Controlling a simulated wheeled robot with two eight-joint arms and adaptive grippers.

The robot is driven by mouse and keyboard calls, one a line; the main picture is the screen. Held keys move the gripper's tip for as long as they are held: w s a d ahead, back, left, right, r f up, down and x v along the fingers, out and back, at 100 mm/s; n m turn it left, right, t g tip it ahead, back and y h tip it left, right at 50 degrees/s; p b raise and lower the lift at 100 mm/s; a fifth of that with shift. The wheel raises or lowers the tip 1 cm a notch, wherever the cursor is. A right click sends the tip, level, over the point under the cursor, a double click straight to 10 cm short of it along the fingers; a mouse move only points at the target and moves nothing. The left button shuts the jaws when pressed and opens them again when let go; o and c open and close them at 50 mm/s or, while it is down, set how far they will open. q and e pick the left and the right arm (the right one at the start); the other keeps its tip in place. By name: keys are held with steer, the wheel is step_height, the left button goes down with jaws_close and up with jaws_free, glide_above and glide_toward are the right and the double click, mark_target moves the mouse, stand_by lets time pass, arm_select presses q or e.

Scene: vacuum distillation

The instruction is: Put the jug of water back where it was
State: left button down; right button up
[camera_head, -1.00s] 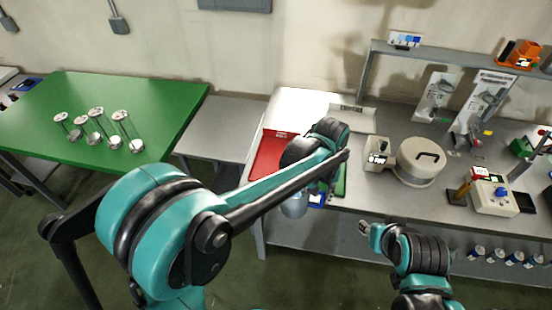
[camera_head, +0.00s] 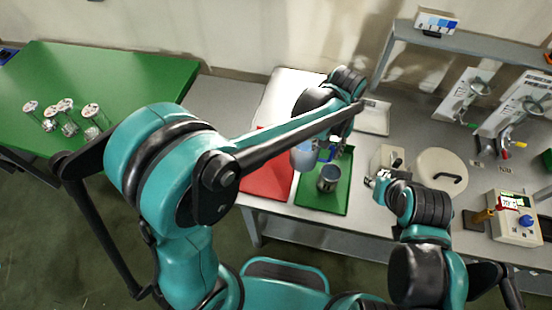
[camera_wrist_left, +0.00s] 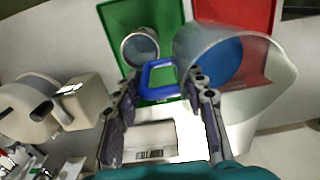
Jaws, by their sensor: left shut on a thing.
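The jug (camera_head: 303,156) is clear, with a blue handle (camera_wrist_left: 150,68). In the left wrist view, my left gripper (camera_wrist_left: 163,88) is shut on this handle, and the jug body (camera_wrist_left: 270,82) is on the right. In the head view, the jug overlaps the border between a red tray (camera_head: 268,182) and a green tray (camera_head: 322,203); I cannot tell whether its base touches anything. A grey metal cup (camera_head: 328,179) stands upright on the green tray. My right gripper (camera_head: 379,182) is over the bench, right of the green tray; its finger opening is unclear.
A control box (camera_head: 515,219) is farther right. A separate green table (camera_head: 110,72) at left holds several small metal-topped items.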

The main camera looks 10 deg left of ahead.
arm_select(q)
steer(key=a+f+b, duration=0.1)
steer(key=a+f, duration=0.2)
steer(key=a+f+b, duration=0.1)
steer(key=a+f, duration=0.3)
steer(key=s+a+f+b, duration=0.1)
steer(key=a+f, duration=0.3)
steer(key=shift+a, duration=0.1)
steer(key=shift+r, duration=0.1)
steer(key=shift+b, duration=0.3)
steer(key=c, duration=1.3)
jaws_free()
steer(key=shift+f, duration=0.2)
steer(key=o, duration=0.4)
steer(key=shift+r, duration=0.1)
steer(key=shift+r, duration=0.1)
